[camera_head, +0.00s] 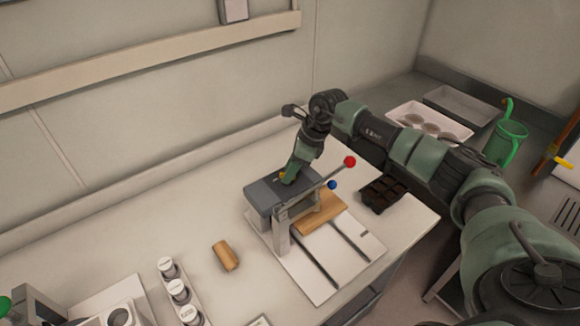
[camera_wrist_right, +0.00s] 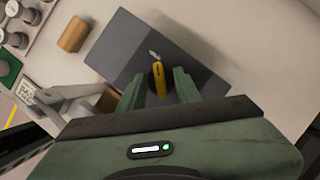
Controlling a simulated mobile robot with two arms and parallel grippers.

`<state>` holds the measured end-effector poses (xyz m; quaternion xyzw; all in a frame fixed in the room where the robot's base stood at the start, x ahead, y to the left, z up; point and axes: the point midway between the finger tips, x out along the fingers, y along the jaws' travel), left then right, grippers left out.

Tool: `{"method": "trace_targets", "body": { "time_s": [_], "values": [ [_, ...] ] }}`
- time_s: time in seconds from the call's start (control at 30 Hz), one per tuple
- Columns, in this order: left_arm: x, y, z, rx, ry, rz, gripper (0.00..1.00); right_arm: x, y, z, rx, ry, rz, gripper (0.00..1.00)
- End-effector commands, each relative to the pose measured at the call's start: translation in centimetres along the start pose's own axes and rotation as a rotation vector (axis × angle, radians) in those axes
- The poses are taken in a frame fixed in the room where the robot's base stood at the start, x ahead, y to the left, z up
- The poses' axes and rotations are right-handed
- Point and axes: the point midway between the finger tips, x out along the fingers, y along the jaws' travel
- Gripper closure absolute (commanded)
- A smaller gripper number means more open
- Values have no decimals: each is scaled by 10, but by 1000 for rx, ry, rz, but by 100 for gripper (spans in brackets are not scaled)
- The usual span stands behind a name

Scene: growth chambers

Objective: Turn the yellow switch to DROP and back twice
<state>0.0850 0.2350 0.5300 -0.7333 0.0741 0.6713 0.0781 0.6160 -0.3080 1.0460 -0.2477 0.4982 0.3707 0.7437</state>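The yellow switch (camera_wrist_right: 159,80) is a small knob on top of a dark grey box (camera_wrist_right: 128,52); a pale mark lies just past its tip. In the head view the switch (camera_head: 282,175) is a small yellow patch, mostly hidden by my right gripper (camera_head: 288,175), which points down onto the box (camera_head: 262,196). In the right wrist view the green fingers of my right gripper (camera_wrist_right: 159,84) stand apart, one on each side of the switch, with gaps showing. The lettering around the switch is too small to read. My left gripper is not in view.
A lever with a red ball (camera_head: 350,161) and a blue knob (camera_head: 332,185) rise beside the box. A wooden block (camera_head: 225,256) and white-capped bottles (camera_head: 178,290) stand left. A dark tray (camera_head: 382,196) and green watering can (camera_head: 505,143) are right.

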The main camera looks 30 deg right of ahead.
Motion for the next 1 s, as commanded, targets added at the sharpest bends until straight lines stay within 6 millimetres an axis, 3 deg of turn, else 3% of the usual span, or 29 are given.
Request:
{"method": "trace_targets", "body": {
  "time_s": [0.2,0.3,0.33,0.73,1.0],
  "values": [
    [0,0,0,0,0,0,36,1,0,0,0,-1,0,67],
    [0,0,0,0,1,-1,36,0,0,0,0,-1,0,95],
    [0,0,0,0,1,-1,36,0,0,0,0,-1,0,100],
    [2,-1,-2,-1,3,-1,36,0,0,0,31,-2,-15,100],
    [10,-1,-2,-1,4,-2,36,1,1,0,175,-4,-76,100]
  ]
}}
